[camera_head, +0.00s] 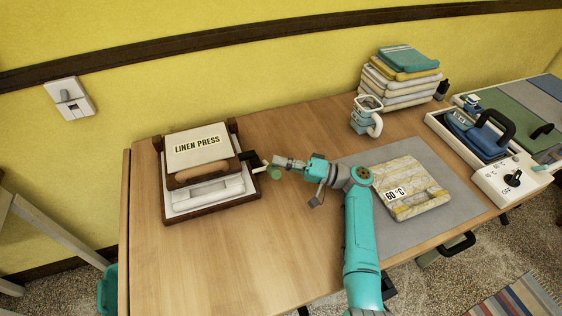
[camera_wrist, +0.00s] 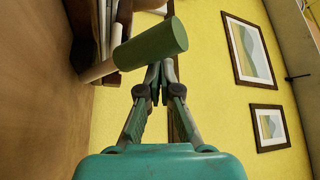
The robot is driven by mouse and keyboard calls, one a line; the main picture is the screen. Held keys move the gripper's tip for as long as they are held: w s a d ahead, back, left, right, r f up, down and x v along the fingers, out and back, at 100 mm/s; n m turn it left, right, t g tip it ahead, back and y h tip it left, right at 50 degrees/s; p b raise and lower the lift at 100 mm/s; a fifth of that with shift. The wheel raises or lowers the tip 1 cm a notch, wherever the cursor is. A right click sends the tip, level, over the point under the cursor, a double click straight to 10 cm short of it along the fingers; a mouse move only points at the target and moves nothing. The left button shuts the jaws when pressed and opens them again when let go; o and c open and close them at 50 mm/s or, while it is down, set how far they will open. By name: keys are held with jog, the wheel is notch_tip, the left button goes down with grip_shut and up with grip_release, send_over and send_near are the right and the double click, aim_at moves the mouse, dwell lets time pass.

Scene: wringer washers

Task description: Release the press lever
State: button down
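The linen press (camera_head: 198,143), a brown frame with a white labelled top plate, stands on the left of the wooden table. Folded white linen (camera_head: 206,193) lies in it at the front. Its press lever (camera_head: 258,168) sticks out of the right side, a pale rod with a green grip (camera_head: 274,173). In the wrist view the green grip (camera_wrist: 152,45) crosses right at my fingertips and covers part of them. My gripper (camera_head: 277,162) is beside the grip; its fingers (camera_wrist: 159,82) look closed together with nothing seen between them. Whether they touch the grip I cannot tell.
A folded patterned cloth marked 60 °C (camera_head: 410,188) lies on a grey mat (camera_head: 372,230) to the right. A mug (camera_head: 366,115), a stack of folded cloths (camera_head: 400,77) and a tray with a blue iron (camera_head: 478,138) stand farther right. The table front left is clear.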

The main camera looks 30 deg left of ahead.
jog(key=shift+s+d+f, duration=0.25)
jog(key=shift+f, duration=0.25)
notch_tip(320, 180, up, 11)
jog(key=shift+w+a, duration=0.2)
jog(key=shift+w, duration=0.05)
dwell(0.4)
